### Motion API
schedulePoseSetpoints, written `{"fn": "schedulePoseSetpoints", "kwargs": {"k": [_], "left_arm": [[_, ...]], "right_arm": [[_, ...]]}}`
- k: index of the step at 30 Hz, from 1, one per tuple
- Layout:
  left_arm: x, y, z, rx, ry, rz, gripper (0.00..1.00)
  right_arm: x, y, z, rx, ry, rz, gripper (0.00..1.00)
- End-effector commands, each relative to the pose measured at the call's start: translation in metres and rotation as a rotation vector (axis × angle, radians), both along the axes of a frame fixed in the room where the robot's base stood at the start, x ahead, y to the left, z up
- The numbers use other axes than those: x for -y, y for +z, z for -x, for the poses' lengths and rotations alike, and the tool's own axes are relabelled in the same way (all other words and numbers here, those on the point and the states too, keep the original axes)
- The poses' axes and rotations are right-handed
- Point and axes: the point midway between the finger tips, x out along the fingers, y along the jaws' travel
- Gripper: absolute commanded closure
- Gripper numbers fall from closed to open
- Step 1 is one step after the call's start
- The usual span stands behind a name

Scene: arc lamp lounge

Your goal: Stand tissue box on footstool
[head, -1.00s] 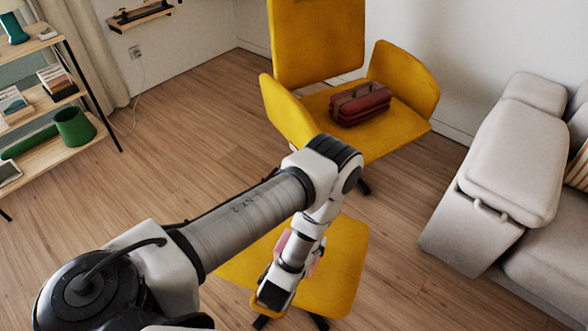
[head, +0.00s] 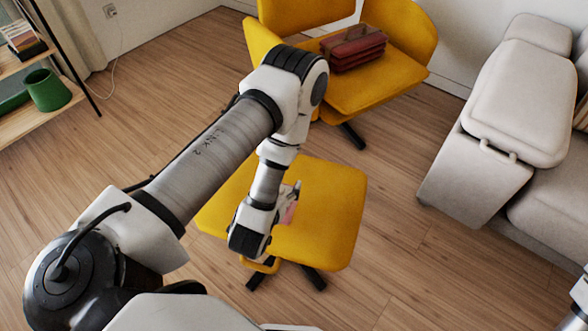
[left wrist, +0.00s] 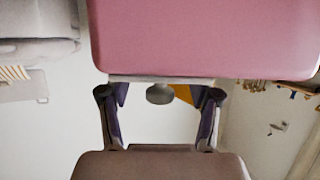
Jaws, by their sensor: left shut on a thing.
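The pink tissue box (head: 291,211) shows only in part in the head view, mostly hidden behind my left wrist. In the left wrist view the pink box (left wrist: 205,38) fills the top of the picture. My left gripper (left wrist: 160,88) is shut on it. The yellow footstool (head: 335,215) stands on the wood floor, and in the head view my left gripper (head: 288,196) and the box overlap its seat. I cannot tell whether the box touches the seat. My right gripper is not in view.
A yellow chair (head: 390,88) with a dark red case (head: 353,50) on its seat stands behind the footstool. A pale grey sofa (head: 470,180) is at the right. A shelf with a green pot (head: 47,90) is at the left. The floor between is clear.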

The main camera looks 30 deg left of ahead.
Motion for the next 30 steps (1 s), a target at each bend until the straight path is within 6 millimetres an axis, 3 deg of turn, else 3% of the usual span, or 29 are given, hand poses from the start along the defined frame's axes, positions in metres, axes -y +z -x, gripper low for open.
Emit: {"fn": "schedulePoseSetpoints", "kwargs": {"k": [6, 12, 19, 29, 30], "left_arm": [[-0.018, -0.006, -0.059, 0.007, 0.003, 0.000, 1.00], [-0.029, -0.010, -0.095, 0.002, 0.000, -0.001, 1.00], [-0.030, -0.047, -0.096, -0.002, -0.001, -0.001, 1.00], [-0.029, -0.047, -0.096, -0.002, 0.000, 0.000, 1.00], [-0.029, -0.047, -0.096, -0.003, 0.000, 0.000, 0.30]], "right_arm": [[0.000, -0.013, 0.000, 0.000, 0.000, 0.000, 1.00], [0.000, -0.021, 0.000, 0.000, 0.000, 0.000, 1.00], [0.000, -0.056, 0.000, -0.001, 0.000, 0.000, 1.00], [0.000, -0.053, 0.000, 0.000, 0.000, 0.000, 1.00], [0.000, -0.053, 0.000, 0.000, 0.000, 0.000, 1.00]]}}
